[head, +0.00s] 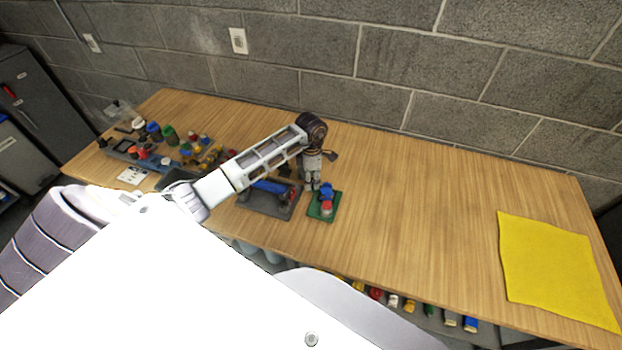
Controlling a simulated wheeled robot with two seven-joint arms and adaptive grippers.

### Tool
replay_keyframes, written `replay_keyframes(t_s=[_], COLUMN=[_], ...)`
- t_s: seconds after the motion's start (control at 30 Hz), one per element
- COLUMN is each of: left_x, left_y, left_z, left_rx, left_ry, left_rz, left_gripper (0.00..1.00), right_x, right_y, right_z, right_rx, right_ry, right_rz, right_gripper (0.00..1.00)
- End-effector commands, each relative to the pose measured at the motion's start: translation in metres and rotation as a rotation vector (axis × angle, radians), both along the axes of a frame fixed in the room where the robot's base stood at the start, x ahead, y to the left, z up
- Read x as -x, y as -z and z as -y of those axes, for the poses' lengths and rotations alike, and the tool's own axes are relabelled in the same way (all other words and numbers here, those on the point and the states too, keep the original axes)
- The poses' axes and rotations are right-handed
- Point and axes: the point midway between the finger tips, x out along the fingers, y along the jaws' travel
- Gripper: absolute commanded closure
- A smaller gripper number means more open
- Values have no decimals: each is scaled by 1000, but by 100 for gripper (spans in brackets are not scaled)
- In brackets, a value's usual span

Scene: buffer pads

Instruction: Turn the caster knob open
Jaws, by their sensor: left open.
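A small green base (317,214) lies on the table near its front edge. It carries a blue knob-like part (326,188) and a red-topped part (326,208); I cannot tell which of these is the caster knob. My left gripper (313,185) is open and points down at the back left of the green base, close to the blue part. I cannot tell whether it touches anything. My left arm comes in from the left and passes over the table. My right gripper is not in view.
A dark tray (256,206) with a blue bar stands just left of the green base, partly under my arm. Several coloured parts sit in a grey holder (122,150) at the far left. A yellow cloth (555,268) lies at the right. The table middle is clear.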

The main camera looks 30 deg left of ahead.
Motion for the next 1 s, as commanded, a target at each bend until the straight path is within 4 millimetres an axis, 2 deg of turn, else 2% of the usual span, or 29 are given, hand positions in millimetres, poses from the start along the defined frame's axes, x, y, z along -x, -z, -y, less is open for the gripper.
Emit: replay_keyframes(t_s=[0.2, 0.47, 0.83, 1.0], left_x=[0, 0, 0, 0], left_y=[9, 10, 9, 9], left_z=[0, 0, 0, 0], left_rx=[1, 0, 0, 0], left_ry=[0, 0, 0, -3], left_rz=[-1, 0, 0, 0], left_gripper=[52, 52, 98, 98], right_x=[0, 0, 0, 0], right_y=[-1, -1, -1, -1], right_z=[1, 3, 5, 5], right_rx=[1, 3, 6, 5], right_ry=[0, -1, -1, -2], right_rz=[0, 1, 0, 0], right_gripper=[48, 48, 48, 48])
